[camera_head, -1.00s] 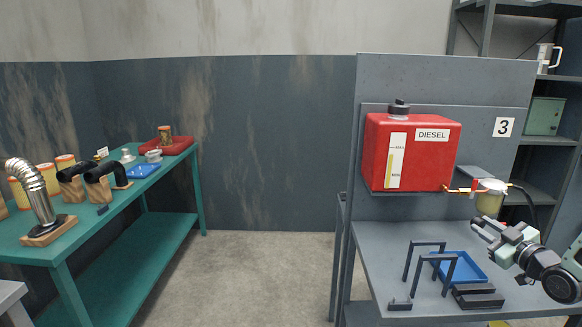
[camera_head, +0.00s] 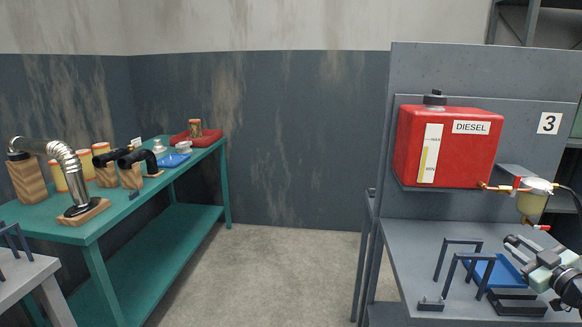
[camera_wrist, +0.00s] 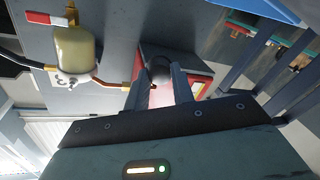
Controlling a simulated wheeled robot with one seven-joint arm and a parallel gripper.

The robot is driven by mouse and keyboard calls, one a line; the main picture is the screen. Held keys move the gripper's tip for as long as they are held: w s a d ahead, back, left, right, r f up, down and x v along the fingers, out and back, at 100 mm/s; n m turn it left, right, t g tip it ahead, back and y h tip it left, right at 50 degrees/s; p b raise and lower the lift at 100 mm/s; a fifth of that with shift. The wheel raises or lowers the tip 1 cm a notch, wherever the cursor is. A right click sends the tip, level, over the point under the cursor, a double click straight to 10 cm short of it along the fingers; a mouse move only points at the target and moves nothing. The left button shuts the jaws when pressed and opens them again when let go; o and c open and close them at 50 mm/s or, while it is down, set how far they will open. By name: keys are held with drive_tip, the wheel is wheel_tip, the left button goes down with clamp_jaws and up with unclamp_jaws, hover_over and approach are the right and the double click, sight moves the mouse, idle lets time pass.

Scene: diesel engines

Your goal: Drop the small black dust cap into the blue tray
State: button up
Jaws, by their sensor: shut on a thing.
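My gripper (camera_head: 518,246) is above the grey bench at the lower right of the head view. In the wrist view its fingers (camera_wrist: 158,88) are closed on a small dark rounded thing, the black dust cap (camera_wrist: 160,70). One blue tray (camera_head: 507,273) lies on the grey bench, just below and beside my gripper, partly behind a dark frame. Another blue tray (camera_head: 172,160) lies farther away on the green table. A blue surface (camera_wrist: 265,9) also shows at the top of the wrist view.
The green table (camera_head: 110,225) holds pipes and filters. Open floor (camera_head: 280,270) lies between.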

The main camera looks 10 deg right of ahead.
drive_tip(key=o, duration=1)
drive_tip(key=s+b, duration=0.1)
drive_tip(key=s, duration=0.4)
drive_tip(key=s+b, duration=0.1)
drive_tip(key=s, duration=0.5)
drive_tip(key=s+b, duration=0.1)
drive_tip(key=s, duration=0.5)
drive_tip(key=shift+s+d+b, duration=0.2)
drive_tip(key=shift+d+b, duration=0.05)
drive_tip(key=shift+b, duration=0.15)
